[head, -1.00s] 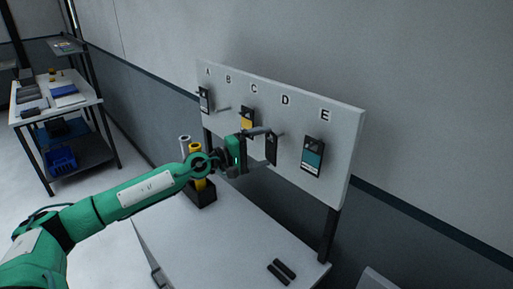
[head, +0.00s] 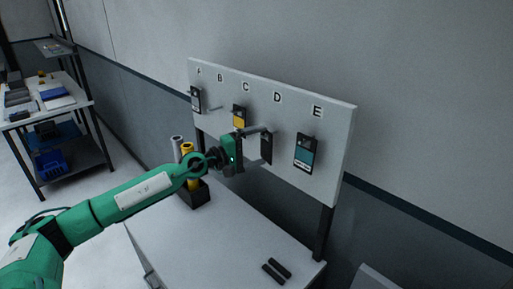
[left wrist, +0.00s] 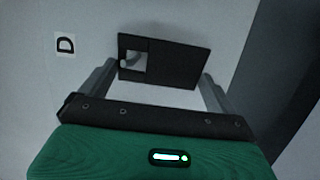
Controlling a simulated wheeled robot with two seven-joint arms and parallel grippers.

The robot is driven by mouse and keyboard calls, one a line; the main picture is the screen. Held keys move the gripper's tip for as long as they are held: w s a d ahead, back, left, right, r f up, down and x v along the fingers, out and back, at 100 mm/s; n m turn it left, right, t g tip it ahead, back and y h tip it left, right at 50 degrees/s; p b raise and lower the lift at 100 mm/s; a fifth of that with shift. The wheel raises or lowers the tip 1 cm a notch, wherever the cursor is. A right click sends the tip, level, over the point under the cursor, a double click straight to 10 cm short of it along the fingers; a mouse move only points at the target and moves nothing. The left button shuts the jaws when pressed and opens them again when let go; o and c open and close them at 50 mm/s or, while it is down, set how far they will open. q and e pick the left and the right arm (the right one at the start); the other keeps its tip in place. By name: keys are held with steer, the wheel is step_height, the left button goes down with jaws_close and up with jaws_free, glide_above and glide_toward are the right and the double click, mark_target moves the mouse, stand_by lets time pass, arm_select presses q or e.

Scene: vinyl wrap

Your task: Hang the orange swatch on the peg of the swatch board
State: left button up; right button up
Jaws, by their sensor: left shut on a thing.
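My left gripper (head: 263,137) is shut on a dark card, the held swatch (head: 266,149), in front of the board near letter D. No orange shows on its visible face. In the left wrist view the swatch (left wrist: 178,63) lies between the two fingers (left wrist: 160,73), with a square hole at its left end. A pale peg (left wrist: 130,61) shows at that hole; I cannot tell how far through it reaches. The swatch board (head: 335,130) is white with letters A to E. My right gripper is not in view.
A grey swatch (head: 196,100), a yellow swatch (head: 239,117) and a teal swatch (head: 305,153) hang on the board. An empty peg (head: 215,107) is below B. Rolls stand in a black holder (head: 196,195) on the table; two black bars (head: 277,271) lie at its front.

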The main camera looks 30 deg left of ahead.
arm_select(q)
steer(key=o, duration=0.7)
steer(key=shift+s+a+f+b, duration=0.2)
steer(key=shift+s+a+b, duration=0.1)
steer(key=shift+b, duration=0.1)
steer(key=b+v, duration=1.2)
steer(key=v, duration=0.1)
steer(key=shift+r, duration=0.1)
steer(key=shift+r, duration=0.1)
steer(key=shift+s, duration=0.1)
